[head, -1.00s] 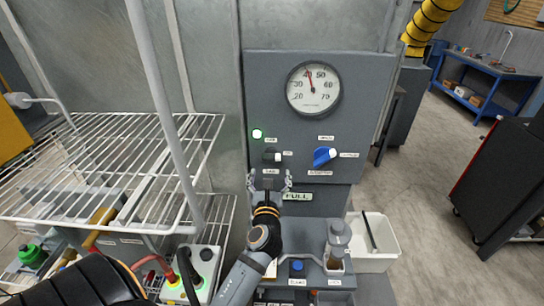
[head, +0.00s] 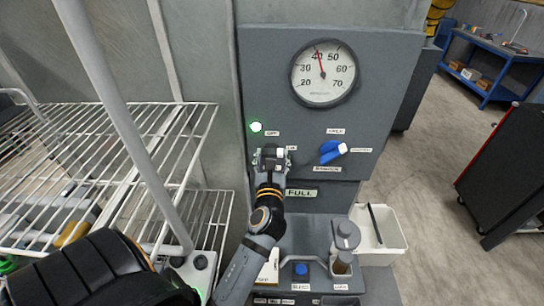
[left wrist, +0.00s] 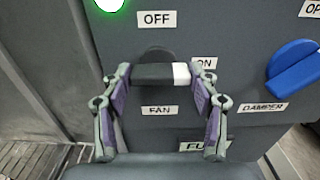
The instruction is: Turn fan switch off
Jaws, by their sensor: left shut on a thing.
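The fan switch (left wrist: 150,74) is a black knob with a white end, on the grey panel above the FAN label. In the left wrist view its white end points right, at the ON label, with OFF above it. A green lamp (left wrist: 110,4) glows above left; it also shows in the head view (head: 256,127). My left gripper (left wrist: 160,78) has one finger on each side of the knob and is shut on it. In the head view my left gripper (head: 271,158) covers most of the knob. My right gripper is not in view.
A blue damper handle (head: 333,151) sits to the right on the same panel (head: 260,80), below a round gauge (head: 323,72). A wire rack (head: 100,150) stands to the left. A white bin (head: 390,240) and a small jar (head: 345,240) are at lower right.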

